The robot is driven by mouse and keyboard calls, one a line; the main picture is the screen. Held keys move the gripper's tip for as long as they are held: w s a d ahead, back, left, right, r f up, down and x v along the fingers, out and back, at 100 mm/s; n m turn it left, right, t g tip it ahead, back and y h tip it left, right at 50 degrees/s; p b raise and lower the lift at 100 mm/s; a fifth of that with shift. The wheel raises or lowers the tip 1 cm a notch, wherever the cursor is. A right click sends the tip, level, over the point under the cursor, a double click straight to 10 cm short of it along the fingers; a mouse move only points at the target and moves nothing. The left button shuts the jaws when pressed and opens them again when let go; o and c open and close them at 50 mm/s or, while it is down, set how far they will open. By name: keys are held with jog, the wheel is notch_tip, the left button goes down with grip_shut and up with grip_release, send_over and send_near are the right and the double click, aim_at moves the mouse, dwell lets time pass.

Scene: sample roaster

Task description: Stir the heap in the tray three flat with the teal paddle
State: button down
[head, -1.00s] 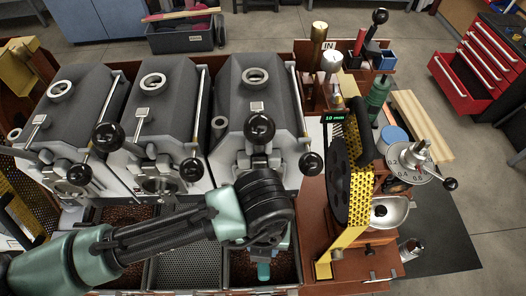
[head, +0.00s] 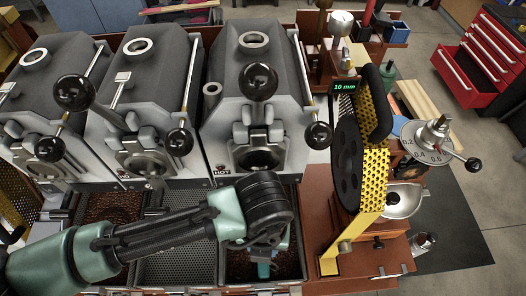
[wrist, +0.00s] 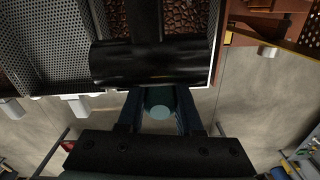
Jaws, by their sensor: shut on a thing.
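The rightmost tray, tray three (head: 302,262), sits below the third roaster. Dark brown beans (head: 289,263) lie in it; my arm hides part of them, so I cannot tell the heap's full shape. My gripper (head: 264,258) is over this tray, shut on the teal paddle (head: 263,270), whose teal part shows just below it. In the wrist view my gripper (wrist: 159,112) has its two fingers either side of the paddle's round teal end (wrist: 160,112). A black cylinder with a bar (wrist: 150,65) crosses that view over the beans; I cannot tell whether it belongs to the paddle.
Three grey roasters with black ball handles (head: 258,82) stand behind the trays; the third bears a HOT label. The middle tray (head: 175,262) shows a bare perforated floor. The left tray (head: 110,205) holds beans. A yellow guarded wheel (head: 360,160) stands close on the right.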

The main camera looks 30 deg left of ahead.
jog(key=w+d, duration=0.2)
jog(key=d, duration=0.1)
jog(key=w+d, duration=0.1)
jog(key=shift+d, duration=0.3)
dwell(0.3)
jog(key=shift+a, duration=0.15)
jog(key=s+a+b, duration=0.1)
jog(key=s+a, duration=0.5)
jog(key=a, duration=0.3)
dwell(0.4)
jog(key=w+d, duration=0.6)
jog(key=d, duration=0.3)
jog(key=shift+d+p, duration=0.2)
jog(key=shift+p, duration=0.1)
